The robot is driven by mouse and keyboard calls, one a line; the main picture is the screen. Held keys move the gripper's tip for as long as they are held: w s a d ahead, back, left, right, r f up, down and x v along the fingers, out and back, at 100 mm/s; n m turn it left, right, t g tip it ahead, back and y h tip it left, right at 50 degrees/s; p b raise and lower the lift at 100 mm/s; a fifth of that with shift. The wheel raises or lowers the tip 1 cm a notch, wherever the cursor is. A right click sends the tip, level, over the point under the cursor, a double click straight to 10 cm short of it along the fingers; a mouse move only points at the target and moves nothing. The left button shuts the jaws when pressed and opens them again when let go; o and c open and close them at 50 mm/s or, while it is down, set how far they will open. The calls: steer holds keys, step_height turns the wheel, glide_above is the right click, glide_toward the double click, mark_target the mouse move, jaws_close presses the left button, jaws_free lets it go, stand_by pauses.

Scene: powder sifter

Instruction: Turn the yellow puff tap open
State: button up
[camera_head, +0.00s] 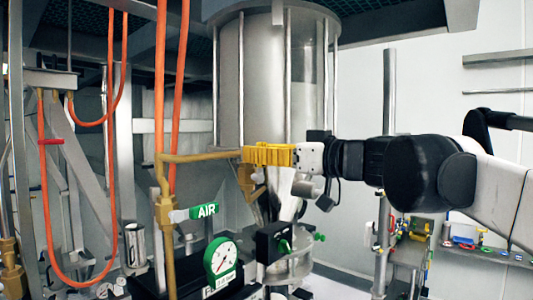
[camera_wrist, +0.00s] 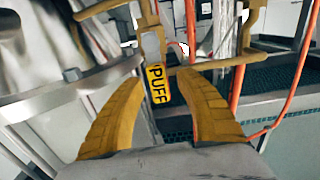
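The yellow puff tap handle (camera_wrist: 157,85), marked PUFF in black, shows in the wrist view. It hangs from a brass pipe (camera_wrist: 215,64) at its upper end. My gripper (camera_wrist: 159,78) has its two yellow ribbed fingers apart, one on each side of the handle, with a visible gap at the right finger. Whether the left finger touches the handle is hard to tell. In the head view my gripper (camera_head: 255,154) reaches left to the end of the brass pipe (camera_head: 205,156), in front of the steel cylinder. There the fingers hide the handle.
The steel cylinder (camera_head: 262,75) stands behind my gripper. Orange hoses (camera_head: 161,80) hang at the left. Below are a green AIR tap (camera_head: 205,211), a round gauge (camera_head: 220,259) and a black valve block (camera_head: 271,243). A steel post (camera_head: 389,90) stands behind my arm.

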steer(key=shift+d, duration=0.1)
steer(key=v, duration=1.2)
steer(key=shift+f, duration=0.1)
steer(key=s+f+m+g+h+b, duration=0.3)
steer(key=f+b, duration=0.7)
steer(key=f, duration=1.3)
steer(key=s+f+m+h+b, duration=0.2)
steer(key=s+f+h+b, duration=0.25)
steer(key=f+b, duration=1.25)
steer(key=s+d+f+m+h+b, duration=0.2)
steer(key=d+f+b, duration=0.2)
steer(key=f, duration=1)
steer(key=s+d+f+m+h+b, duration=0.1)
steer(key=s+d+f+h+b, duration=0.1)
steer(key=f, duration=1.2)
steer(key=s+d+f+m+h+b, duration=0.2)
steer(key=s+d+f+b, duration=0.2)
steer(key=f, duration=1.1)
steer(key=shift+d+m+g+h+b, duration=0.3)
steer(key=shift+d+g+h+b, duration=0.1)
steer(key=shift+d+b, duration=0.75)
steer(key=shift+s+a, duration=0.15)
